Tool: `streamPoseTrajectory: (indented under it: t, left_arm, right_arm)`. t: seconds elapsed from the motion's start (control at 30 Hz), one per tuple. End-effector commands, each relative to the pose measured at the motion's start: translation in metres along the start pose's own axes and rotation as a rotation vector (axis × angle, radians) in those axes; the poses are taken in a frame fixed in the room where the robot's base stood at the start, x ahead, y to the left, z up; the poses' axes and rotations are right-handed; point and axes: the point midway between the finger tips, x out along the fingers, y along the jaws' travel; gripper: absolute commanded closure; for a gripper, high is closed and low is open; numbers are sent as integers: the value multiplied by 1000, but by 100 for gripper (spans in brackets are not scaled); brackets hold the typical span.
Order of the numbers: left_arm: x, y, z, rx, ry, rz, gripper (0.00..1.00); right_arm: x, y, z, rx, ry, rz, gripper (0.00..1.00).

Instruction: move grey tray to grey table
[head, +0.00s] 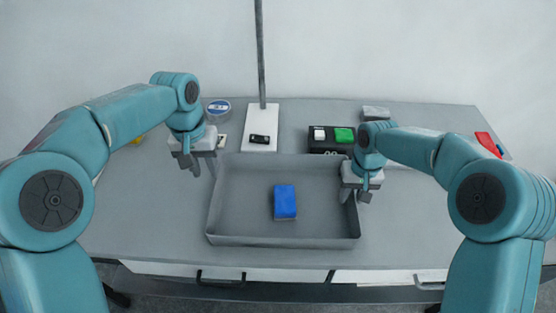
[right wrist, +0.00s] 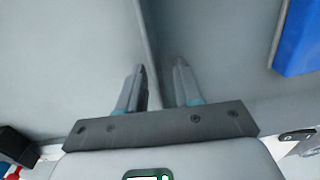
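The grey tray (head: 285,241) is a wide, shallow, open box resting on the grey table (head: 140,215). A blue block (head: 285,201) lies inside it; part of the block also shows in the right wrist view (right wrist: 300,38). My left gripper (head: 203,170) is at the tray's left wall near the back corner, its fingers apart. My right gripper (head: 355,195) is at the tray's right wall. In the right wrist view, its fingers (right wrist: 159,85) are apart, with the tray's wall edge (right wrist: 148,40) running between them. Contact with the walls cannot be made out.
Behind the tray stand a white base (head: 262,115) with a tall pole, a black box with a green button (head: 344,135), and a blue-white round container (head: 218,107). A red object (head: 488,143) lies far right. The table's front strip and right side are clear.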

Motion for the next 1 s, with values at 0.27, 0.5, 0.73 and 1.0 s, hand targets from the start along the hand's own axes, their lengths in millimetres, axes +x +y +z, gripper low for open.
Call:
streamPoseTrajectory:
  t: [0.27, 0.5, 0.73, 1.0]
  left_arm:
    - [-1, 0, 0, 0, 0, 0, 66]
    - [-1, 0, 0, 0, 0, 0, 66]
    - [-1, 0, 0, 0, 0, 0, 66]
    - [-1, 0, 0, 0, 0, 0, 66]
  right_arm:
    - [-50, 0, -1, 1, 6, -1, 66]
    - [-100, 0, -1, 0, 4, -1, 66]
    - [-119, 0, 0, 0, 2, -1, 66]
    - [-119, 0, 0, 0, 1, 0, 66]
